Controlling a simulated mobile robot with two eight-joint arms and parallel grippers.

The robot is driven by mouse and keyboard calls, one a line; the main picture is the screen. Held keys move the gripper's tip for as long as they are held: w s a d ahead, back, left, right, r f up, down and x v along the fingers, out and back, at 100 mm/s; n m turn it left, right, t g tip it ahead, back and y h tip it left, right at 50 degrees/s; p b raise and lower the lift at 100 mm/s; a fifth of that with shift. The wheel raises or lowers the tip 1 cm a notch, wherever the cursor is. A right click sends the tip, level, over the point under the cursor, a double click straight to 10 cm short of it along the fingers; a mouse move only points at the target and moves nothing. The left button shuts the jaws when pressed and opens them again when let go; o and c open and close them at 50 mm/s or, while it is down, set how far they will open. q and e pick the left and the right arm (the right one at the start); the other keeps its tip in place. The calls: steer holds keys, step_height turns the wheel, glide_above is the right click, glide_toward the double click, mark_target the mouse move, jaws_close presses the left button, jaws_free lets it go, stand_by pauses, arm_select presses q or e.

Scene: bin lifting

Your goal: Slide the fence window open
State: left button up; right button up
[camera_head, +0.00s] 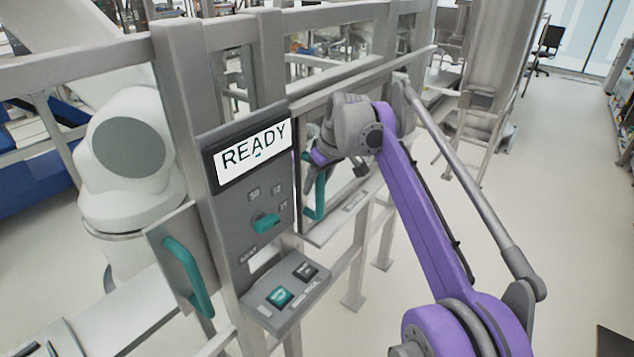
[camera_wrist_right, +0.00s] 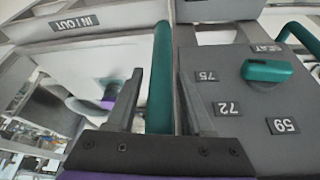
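The fence window (camera_wrist_right: 92,62) is a see-through pane in a grey frame, right of the control panel in the head view. Its upright teal handle (camera_head: 320,192) is partly covered by my gripper in the head view. The handle also shows in the right wrist view (camera_wrist_right: 160,55). My right gripper (camera_wrist_right: 158,90) is open, with one finger on each side of the handle. A gap shows between the left finger and the handle; the right finger is close to it, and contact cannot be told. My left gripper is not in view.
The grey control panel (camera_head: 230,210) has a READY screen (camera_head: 253,151), a teal knob (camera_head: 266,222) and a button box (camera_head: 285,294) jutting forward. Another teal handle (camera_head: 187,277) is at left. A white machine (camera_head: 128,150) stands behind the fence. Open floor lies at right.

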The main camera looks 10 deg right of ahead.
jaws_close()
stand_by(1.2)
